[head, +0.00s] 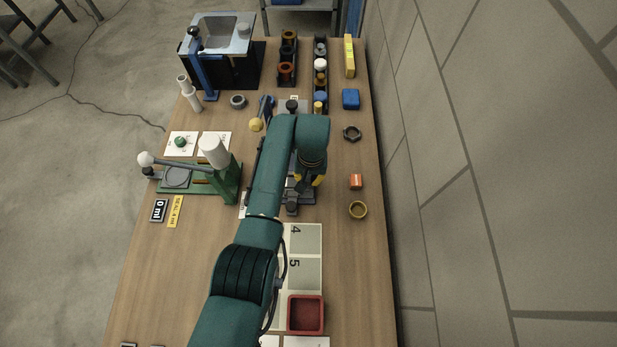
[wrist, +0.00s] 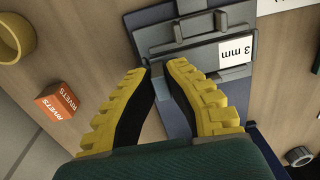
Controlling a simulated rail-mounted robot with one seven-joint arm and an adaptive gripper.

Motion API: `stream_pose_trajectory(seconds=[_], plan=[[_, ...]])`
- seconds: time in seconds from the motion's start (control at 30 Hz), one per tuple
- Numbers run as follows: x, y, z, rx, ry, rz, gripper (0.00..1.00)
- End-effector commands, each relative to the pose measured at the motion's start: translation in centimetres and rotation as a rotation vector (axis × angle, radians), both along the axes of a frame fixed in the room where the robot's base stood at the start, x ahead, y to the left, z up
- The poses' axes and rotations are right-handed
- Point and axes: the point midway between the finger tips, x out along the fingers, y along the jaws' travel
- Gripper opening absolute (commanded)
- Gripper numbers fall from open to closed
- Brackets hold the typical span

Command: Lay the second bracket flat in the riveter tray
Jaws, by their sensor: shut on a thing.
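My gripper (head: 308,182) has yellow fingers with black pads and hangs over a grey-blue fixture (head: 289,197) in the middle of the table. In the wrist view its fingertips (wrist: 158,68) nearly meet at the fixture's near edge. They are shut on a thin grey piece, taken to be the bracket, mostly hidden by the fingers. The fixture (wrist: 188,45) has a raised grey plate and a white "3 mm" label (wrist: 235,52). I cannot tell whether the held piece touches the fixture. Which fixture is the riveter tray is not clear.
An orange rivets box (head: 356,181) and a brass ring (head: 358,210) stand to the right. A green lever press (head: 228,181) stands left. A red tray (head: 306,314) and numbered cards (head: 305,240) lie nearer. The table's right strip is partly clear.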

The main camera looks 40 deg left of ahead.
Motion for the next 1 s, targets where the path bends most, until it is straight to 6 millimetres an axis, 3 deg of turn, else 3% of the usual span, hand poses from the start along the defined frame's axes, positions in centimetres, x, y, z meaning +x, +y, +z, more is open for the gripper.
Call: stream_pose_trajectory(seconds=[0.3, 0.33, 0.47, 0.77, 0.87, 1.0], plan=[[0.0, 0.0, 0.0, 0.001, -0.001, 0.0, 0.0], [0.0, 0.0, 0.0, 0.001, -0.001, 0.0, 0.14], [0.0, 0.0, 0.0, 0.001, -0.001, 0.0, 0.37], [0.0, 0.0, 0.2, 0.0, 0.0, 0.0, 0.37], [0.2, 0.0, 1.3, 0.002, -0.004, 0.0, 0.37], [0.3, -0.1, 4.5, 0.003, -0.005, 0.0, 0.37]])
